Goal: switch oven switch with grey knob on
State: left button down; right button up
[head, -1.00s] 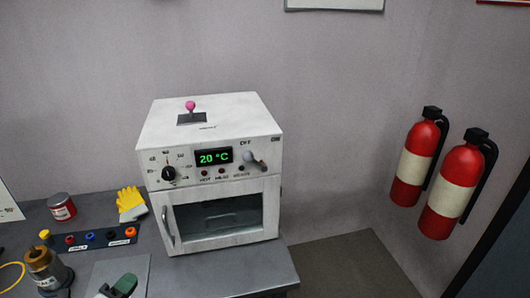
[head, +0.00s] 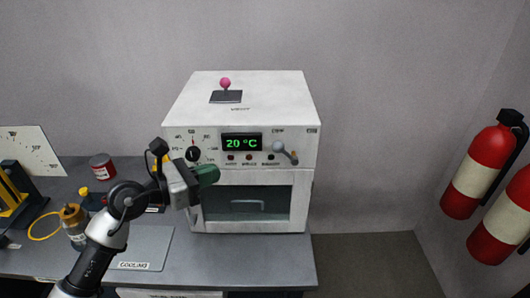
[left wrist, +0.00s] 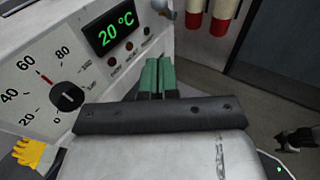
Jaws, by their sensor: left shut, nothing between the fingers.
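The white oven (head: 245,102) stands on the grey table, with its display (head: 242,143) reading 20 °C. The oven switch with the grey knob (head: 278,147) is at the right of the front panel. Its grey ball lies up and left of its brownish base, below small lettering too blurred to read. In the left wrist view part of the switch (left wrist: 162,6) shows at the top edge. My left gripper (head: 208,174) is shut and empty in front of the oven's left side, below the black dial (head: 194,154) and left of the switch. Its green fingertips (left wrist: 157,78) are together.
A pink-knobbed lever (head: 225,84) stands on the oven's top. The oven door (head: 247,203) looks closed. A red can (head: 102,166) and a brown-topped bottle (head: 74,222) are on the table's left. Fire extinguishers (head: 480,168) hang at right. Space right of the oven is free.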

pick_arm(q)
jog(key=p, duration=0.5)
send_near(285, 153)
jog(key=w+d, duration=0.3)
jog(key=w, duration=0.1)
jog(key=shift+f, duration=0.1)
jog(key=shift+d, duration=0.1)
